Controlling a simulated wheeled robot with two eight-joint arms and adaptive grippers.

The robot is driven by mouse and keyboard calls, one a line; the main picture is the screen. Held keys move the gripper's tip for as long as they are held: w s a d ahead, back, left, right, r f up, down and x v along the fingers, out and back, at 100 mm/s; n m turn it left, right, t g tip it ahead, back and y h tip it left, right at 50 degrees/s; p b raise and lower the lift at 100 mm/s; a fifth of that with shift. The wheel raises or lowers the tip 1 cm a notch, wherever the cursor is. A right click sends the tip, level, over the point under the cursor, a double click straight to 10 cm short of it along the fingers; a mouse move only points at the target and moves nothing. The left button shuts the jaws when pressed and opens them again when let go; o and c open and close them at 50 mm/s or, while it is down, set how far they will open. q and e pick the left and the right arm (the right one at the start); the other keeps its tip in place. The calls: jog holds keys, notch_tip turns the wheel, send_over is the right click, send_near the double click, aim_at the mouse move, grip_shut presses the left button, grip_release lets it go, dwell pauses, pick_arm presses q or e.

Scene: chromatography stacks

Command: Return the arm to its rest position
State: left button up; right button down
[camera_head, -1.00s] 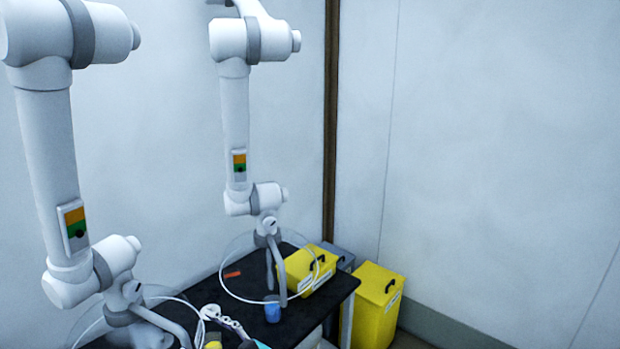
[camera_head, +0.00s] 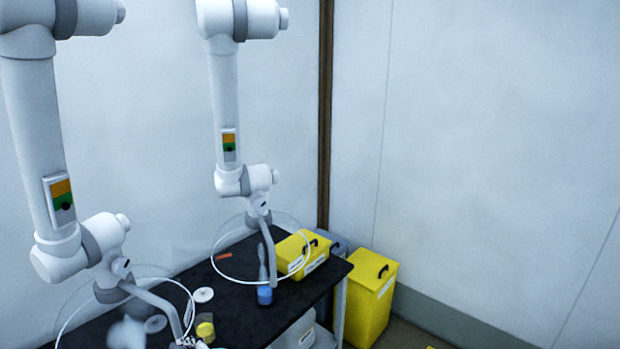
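Two white jointed extraction arms hang down over the dark bench, each with an orange and green label and a clear round hood. The left extraction arm (camera_head: 35,130) is nearer, and its grey handle bar (camera_head: 158,302) slopes down toward the bottom edge. The right extraction arm (camera_head: 225,95) stands farther back, and its grey handle bar (camera_head: 270,255) drops beside a blue-filled flask (camera_head: 264,295). A blurred white shape (camera_head: 125,333) at the lower left is too unclear to name.
The black bench top (camera_head: 235,325) also holds a yellow box (camera_head: 300,256), a small orange item (camera_head: 224,256), a white disc (camera_head: 203,295) and a yellow-capped item (camera_head: 205,330). A yellow bin (camera_head: 365,300) stands right of the bench. Pale walls close the back and right.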

pick_arm(q)
jog(key=s+d+f+n+h+b, duration=0.5)
jog(key=s+d+f+n+h, duration=0.3)
jog(key=n, duration=0.5)
jog(key=shift+s+d+f+n+t+h, duration=0.15)
jog(key=shift+s+f+n+t+h, duration=0.15)
jog(key=shift+s+f+h, duration=0.5)
jog(key=shift+w+f, duration=0.15)
jog(key=shift+w, duration=0.05)
dwell(1.7)
